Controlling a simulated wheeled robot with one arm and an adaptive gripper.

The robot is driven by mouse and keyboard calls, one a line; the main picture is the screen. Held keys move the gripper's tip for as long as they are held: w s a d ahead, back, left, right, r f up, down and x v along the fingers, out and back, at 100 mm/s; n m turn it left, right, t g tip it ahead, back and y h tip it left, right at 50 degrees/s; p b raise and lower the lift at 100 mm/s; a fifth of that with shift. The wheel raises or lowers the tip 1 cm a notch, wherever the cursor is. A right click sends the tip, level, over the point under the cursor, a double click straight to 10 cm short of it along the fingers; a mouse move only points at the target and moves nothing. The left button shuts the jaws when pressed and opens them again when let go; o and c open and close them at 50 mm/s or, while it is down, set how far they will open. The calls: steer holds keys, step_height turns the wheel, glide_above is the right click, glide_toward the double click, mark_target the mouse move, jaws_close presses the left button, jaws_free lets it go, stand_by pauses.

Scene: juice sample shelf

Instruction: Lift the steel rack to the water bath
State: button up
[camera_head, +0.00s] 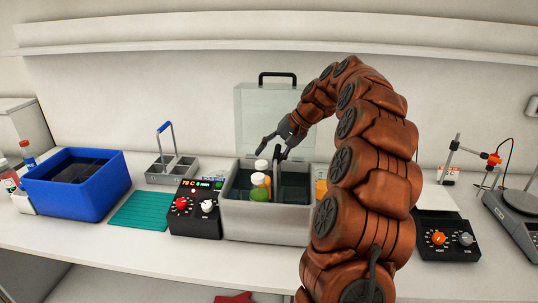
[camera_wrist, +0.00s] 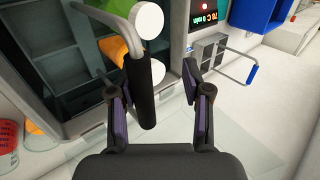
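The steel rack (camera_head: 160,178) with a blue-gripped handle stands empty on the counter, left of the water bath (camera_head: 265,222). The rack also shows in the wrist view (camera_wrist: 206,56), with its blue grip at the right. The grey bath holds dark compartments and bottles with white caps (camera_head: 260,165). My gripper (camera_head: 275,146) is over the bath, away from the steel rack. In the wrist view my gripper (camera_wrist: 157,85) is open. A black cylindrical grip (camera_wrist: 140,95) in the bath area shows between the fingers, close to the left one; contact is unclear.
A control box (camera_head: 194,212) with a red display and a teal mat (camera_head: 143,211) lie left of the bath. A blue bin (camera_head: 85,200) stands farther left. A clear panel with a black handle (camera_head: 278,76) stands behind. A hotplate (camera_head: 446,240) is at the right.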

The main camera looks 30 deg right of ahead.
steer(key=shift+r, duration=0.1)
steer(key=v, duration=1.1)
steer(key=shift+s+d+r, duration=0.15)
steer(key=shift+d+r, duration=0.05)
steer(key=shift+d, duration=0.1)
steer(key=shift+s+r, duration=0.1)
stand_by(0.4)
steer(key=s+a+f+n+g+h, duration=0.1)
steer(key=s+a+f+n+g, duration=0.3)
steer(key=a, duration=0.8)
steer(key=s+a+f, duration=0.3)
steer(key=s+a, duration=0.2)
steer(key=a, duration=0.7)
steer(key=s+a+f+n+g+h, duration=0.1)
steer(key=s+f, duration=0.5)
steer(key=s, duration=0.6)
steer(key=s+a+f+n+g+h, duration=0.1)
steer(key=s+a+f+n+h, duration=0.2)
steer(key=s+f, duration=0.4)
steer(key=s+a, duration=0.1)
steer(key=s, duration=0.4)
steer(key=shift+a+f+g+h, duration=0.2)
steer(key=shift+a+g+h, duration=0.1)
steer(key=shift+a, duration=0.05)
